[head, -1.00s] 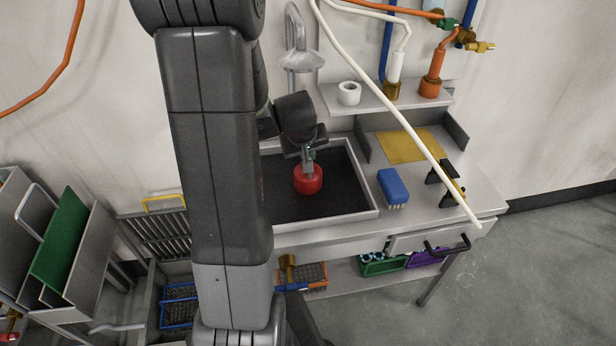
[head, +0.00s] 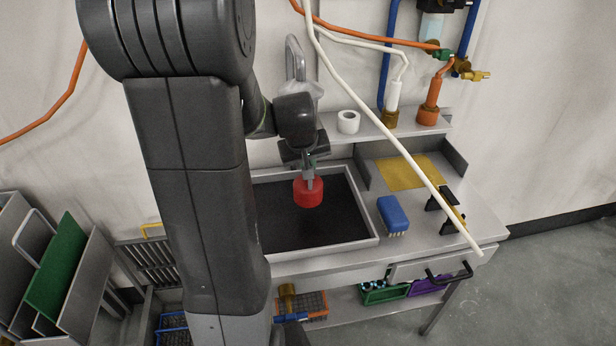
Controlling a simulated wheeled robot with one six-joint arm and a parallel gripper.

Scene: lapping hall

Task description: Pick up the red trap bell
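The red trap bell (head: 308,193) is a short red cylinder over the black-floored grey tray (head: 372,243) on the bench. My gripper (head: 309,180) points down from above, with its fingers on the grey upper part of the bell. It appears shut on the bell and holds it upright, a little above the tray floor. The fingertips are small in this view, and my own arm hides the left part of the tray.
A blue brush (head: 393,213), a yellow sheet (head: 408,172) and a black stand (head: 447,210) lie right of the tray. A white ring (head: 348,122) sits on the back shelf. A white hose (head: 385,130) crosses in front. A metal tap (head: 295,58) stands behind.

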